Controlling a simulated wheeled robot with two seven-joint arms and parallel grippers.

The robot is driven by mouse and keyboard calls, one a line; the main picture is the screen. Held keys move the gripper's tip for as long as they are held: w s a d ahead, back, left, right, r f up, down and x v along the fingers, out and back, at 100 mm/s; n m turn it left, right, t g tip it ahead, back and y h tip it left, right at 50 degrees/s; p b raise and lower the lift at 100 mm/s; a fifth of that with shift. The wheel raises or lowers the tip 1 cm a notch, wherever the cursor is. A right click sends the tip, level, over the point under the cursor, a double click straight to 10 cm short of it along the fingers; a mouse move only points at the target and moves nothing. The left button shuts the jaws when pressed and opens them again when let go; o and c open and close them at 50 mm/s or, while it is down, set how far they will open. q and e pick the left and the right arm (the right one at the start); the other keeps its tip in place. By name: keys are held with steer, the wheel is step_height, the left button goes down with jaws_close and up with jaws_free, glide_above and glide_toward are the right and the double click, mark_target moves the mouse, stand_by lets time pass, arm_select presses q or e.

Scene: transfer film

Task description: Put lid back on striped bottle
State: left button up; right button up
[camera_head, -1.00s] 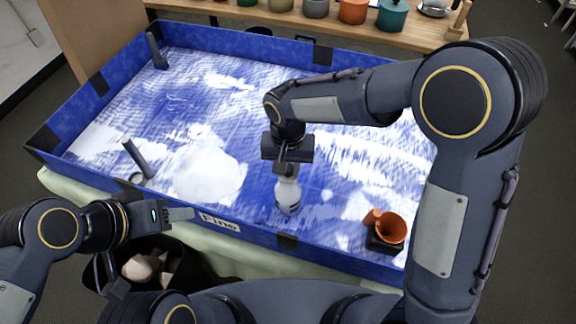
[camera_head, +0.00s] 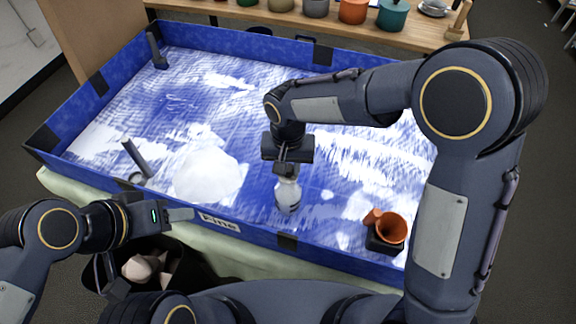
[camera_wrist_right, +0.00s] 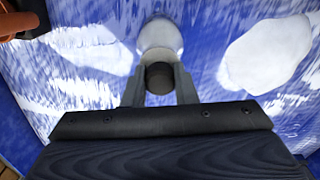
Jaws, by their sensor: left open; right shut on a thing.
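The pale bottle (camera_head: 288,196) stands in the blue tray below my right gripper (camera_head: 286,169); no stripes can be made out. In the right wrist view the bottle (camera_wrist_right: 160,38) shows just beyond the fingertips. My right gripper is shut on a dark round lid (camera_wrist_right: 159,78), held between its two fingers at the bottle's top. I cannot tell whether the lid is seated on the neck. My left gripper (camera_head: 150,250) is open and empty, at the tray's front wall, away from the bottle.
A dark bin (camera_head: 180,280) stands in front. Pots line the back shelf.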

stand_by(0.8)
steer(key=o, duration=1.5)
steer(key=shift+r+p, duration=2.6)
steer(key=shift+r, duration=0.9)
jaws_close()
